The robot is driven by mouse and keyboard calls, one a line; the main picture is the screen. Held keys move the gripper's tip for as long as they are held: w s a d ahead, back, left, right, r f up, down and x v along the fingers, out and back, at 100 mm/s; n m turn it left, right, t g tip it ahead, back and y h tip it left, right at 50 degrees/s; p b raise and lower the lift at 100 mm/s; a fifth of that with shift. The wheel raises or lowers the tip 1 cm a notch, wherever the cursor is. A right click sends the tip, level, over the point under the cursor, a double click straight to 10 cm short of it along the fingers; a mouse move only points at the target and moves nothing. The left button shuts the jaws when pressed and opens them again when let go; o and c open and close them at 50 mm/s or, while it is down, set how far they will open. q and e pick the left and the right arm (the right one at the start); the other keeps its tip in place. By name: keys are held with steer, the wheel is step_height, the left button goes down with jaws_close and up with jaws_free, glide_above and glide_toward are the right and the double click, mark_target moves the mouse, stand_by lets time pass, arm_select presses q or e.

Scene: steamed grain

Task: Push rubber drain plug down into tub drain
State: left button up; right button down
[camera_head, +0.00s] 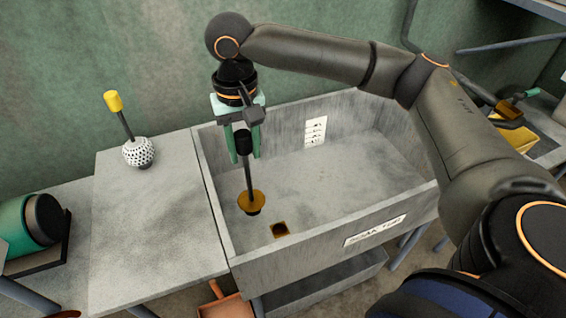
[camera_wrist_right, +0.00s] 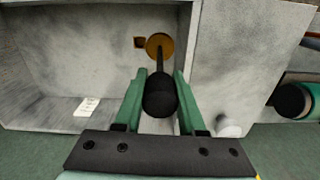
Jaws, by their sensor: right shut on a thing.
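The drain plug (camera_head: 251,202) has a black grip, a thin dark rod and an amber disc with a dark piece below it. My right gripper (camera_head: 243,150) is shut on its black grip, and the plug hangs roughly upright inside the grey tub (camera_head: 350,165). The disc looks raised off the floor, apart from the drain. In the right wrist view the plug's disc (camera_wrist_right: 153,40) shows just right of the drain (camera_wrist_right: 139,43). My left gripper is out of view.
A grey side table (camera_head: 150,225) adjoins the tub's left wall and holds a white dotted ball with a yellow-tipped rod (camera_head: 139,152). A green cylinder (camera_head: 15,225) lies at far left. The tub's walls surround the plug; its floor to the right is clear.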

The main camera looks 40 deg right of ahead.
steer(key=w+d+f+b, duration=0.1)
steer(key=d+f, duration=0.4)
steer(key=f, duration=0.6)
steer(key=w+d+f+b, duration=0.2)
steer(key=d+f, duration=0.3)
steer(key=f, duration=0.7)
steer(key=shift+w+f+n+b, duration=0.15)
steer(key=shift+f+n+b, duration=0.2)
steer(key=shift+b, duration=0.35)
steer(key=shift+r, duration=0.1)
steer(key=shift+a+f+p, duration=0.1)
steer(key=shift+f+p, duration=0.1)
steer(key=shift+p, duration=0.35)
steer(key=shift+f, duration=0.1)
